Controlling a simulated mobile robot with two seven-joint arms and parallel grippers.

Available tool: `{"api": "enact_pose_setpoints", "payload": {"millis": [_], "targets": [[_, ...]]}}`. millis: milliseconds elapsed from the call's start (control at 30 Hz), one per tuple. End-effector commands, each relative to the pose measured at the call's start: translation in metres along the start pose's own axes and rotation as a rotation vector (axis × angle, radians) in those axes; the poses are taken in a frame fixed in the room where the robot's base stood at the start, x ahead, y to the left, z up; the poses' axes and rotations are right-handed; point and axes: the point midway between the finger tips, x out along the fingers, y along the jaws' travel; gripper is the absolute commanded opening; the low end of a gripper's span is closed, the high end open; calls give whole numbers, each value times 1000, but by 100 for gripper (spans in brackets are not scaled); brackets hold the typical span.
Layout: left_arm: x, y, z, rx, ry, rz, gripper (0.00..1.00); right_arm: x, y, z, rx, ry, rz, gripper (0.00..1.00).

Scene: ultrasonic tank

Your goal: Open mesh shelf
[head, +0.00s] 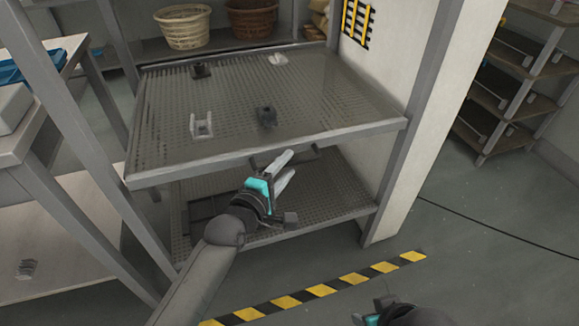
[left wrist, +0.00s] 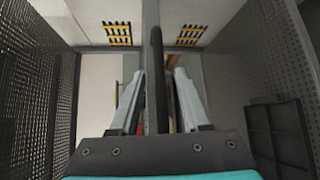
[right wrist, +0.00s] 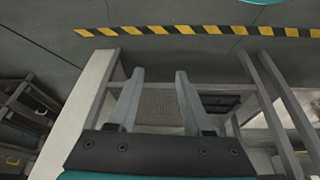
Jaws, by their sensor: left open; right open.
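The mesh shelf (head: 240,100) is a grey perforated board in a metal rack, with a plain metal front edge (head: 300,143). A dark handle bar (left wrist: 157,85) runs along that edge; it stands upright in the left wrist view. My left gripper (head: 289,163) is open just below and in front of the edge. In the left wrist view its fingers (left wrist: 158,75) lie on either side of the bar; contact cannot be told. My right gripper (right wrist: 160,72) is open and empty, low in front of the rack, with its fingers cut off in the head view.
Several small brackets, such as a light one (head: 202,125), lie on the mesh shelf. A lower mesh shelf (head: 320,195) sits beneath it. Baskets (head: 183,27) stand behind. A table (head: 60,190) is at the left, a white wall panel (head: 412,120) at the right. Striped tape (head: 320,290) crosses clear floor.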

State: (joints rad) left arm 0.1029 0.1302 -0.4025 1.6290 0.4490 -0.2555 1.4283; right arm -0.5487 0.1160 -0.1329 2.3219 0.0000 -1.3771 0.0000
Motion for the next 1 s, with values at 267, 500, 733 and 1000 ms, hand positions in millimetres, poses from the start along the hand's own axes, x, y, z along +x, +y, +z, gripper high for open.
{"api": "enact_pose_setpoints", "payload": {"millis": [267,500,733,1000], "targets": [[18,-1,0,0,0,1,47,-18,1,-6,1,28,2,50],[20,0,0,0,0,0,47,-22,1,-6,1,31,2,50],[20,0,0,0,0,0,37,-22,1,-6,1,31,3,50],[20,0,0,0,0,0,6,-22,1,-7,1,32,3,50]]}}
